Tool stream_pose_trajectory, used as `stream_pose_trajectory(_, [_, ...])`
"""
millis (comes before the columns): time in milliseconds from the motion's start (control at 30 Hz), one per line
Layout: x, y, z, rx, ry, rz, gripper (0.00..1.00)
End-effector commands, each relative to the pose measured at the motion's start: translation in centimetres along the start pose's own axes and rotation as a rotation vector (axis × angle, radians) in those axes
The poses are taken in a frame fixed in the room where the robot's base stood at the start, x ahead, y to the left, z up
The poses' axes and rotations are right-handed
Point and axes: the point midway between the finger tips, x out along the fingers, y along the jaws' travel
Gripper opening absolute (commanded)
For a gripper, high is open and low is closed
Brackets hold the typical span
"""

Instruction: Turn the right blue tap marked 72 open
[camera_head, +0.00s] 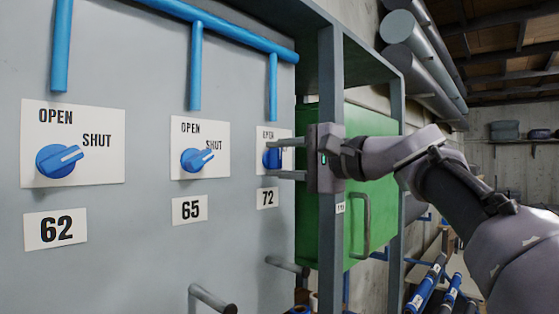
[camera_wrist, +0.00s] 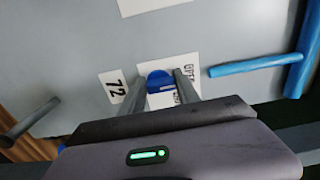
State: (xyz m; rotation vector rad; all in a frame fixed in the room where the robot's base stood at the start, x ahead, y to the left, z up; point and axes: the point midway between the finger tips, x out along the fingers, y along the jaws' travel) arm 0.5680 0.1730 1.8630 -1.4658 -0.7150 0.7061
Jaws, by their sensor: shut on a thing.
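The blue tap marked 72 (camera_head: 271,158) is the rightmost of three taps on the grey panel, with an OPEN/SHUT plate (camera_head: 283,135) behind it and the number label 72 (camera_head: 267,197) below. My gripper (camera_head: 274,158) reaches in from the right with its two fingers around this tap's handle. In the wrist view the blue handle (camera_wrist: 159,81) sits between the two fingers (camera_wrist: 158,88), and the 72 label (camera_wrist: 115,86) lies to the left. My gripper is shut on the handle. The fingers partly cover the handle and plate, so its exact pointing direction is hard to tell.
Tap 65 (camera_head: 197,159) and tap 62 (camera_head: 59,161) are to the left, both with white marks pointing towards SHUT. Blue pipes (camera_head: 195,65) run above. A green cabinet (camera_head: 330,220) and a grey frame post (camera_head: 331,80) stand close by my gripper. A grey bar (camera_head: 212,299) juts out below.

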Motion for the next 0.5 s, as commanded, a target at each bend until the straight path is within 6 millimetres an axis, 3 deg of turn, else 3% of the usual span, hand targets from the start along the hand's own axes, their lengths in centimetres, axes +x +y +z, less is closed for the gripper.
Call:
stream_pose_trajectory(167, [-0.09, -0.36, 0.11, -0.004, 0.0, -0.006, 0.0])
stream_pose_trajectory(200, [-0.09, -0.35, 0.11, -0.004, 0.0, -0.006, 0.46])
stream_pose_trajectory(267, [-0.08, -0.31, 0.09, -0.003, 0.0, -0.005, 0.58])
stream_pose_trajectory(500, [-0.04, -0.15, 0.04, -0.001, 0.0, -0.002, 0.59])
